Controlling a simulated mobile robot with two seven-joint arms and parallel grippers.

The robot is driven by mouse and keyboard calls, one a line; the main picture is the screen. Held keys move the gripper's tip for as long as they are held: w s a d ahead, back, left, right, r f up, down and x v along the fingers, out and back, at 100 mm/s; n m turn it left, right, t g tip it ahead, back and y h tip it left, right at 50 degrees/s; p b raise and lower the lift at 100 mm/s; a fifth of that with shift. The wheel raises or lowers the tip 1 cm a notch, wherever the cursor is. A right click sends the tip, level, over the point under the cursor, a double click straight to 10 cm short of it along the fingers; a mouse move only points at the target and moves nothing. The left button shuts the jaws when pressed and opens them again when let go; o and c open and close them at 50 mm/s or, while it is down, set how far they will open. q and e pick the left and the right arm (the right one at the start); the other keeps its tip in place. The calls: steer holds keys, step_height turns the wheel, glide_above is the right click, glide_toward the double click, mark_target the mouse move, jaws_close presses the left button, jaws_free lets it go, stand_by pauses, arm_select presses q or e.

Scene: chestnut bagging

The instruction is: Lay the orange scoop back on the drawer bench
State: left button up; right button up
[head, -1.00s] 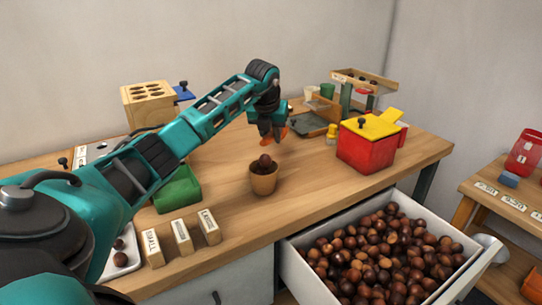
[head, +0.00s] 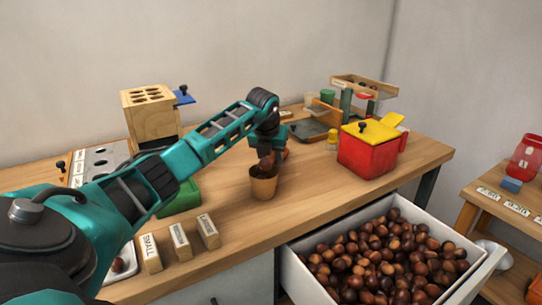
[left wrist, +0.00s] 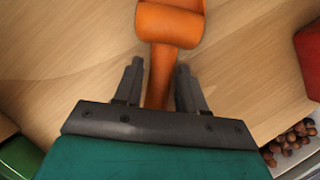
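The orange scoop (left wrist: 168,28) shows in the left wrist view with its bowl at the top and its handle running down between my left gripper's fingers (left wrist: 160,72). Narrow strips of bare wood show between the handle and each finger, so the fingers look open around it. Whether the scoop touches the bench is hard to tell. My right gripper is not in view.
A red box with a yellow lid (head: 368,150) stands to the right. The open drawer (head: 290,262) is full of chestnuts. Label blocks (head: 180,242) stand at the front left.

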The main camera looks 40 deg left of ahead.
arm_select(q)
steer(key=shift+o, duration=1.1)
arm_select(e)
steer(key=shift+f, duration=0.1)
arm_select(q)
steer(key=shift+r, duration=0.25)
steer(key=p+v, duration=0.3)
steer(key=v, duration=0.7)
steer(key=shift+s+r, duration=0.1)
steer(key=shift+r, duration=0.2)
steer(key=shift+s+d+r, duration=0.2)
steer(key=shift+s+r, duration=0.05)
steer(key=shift+r, duration=0.3)
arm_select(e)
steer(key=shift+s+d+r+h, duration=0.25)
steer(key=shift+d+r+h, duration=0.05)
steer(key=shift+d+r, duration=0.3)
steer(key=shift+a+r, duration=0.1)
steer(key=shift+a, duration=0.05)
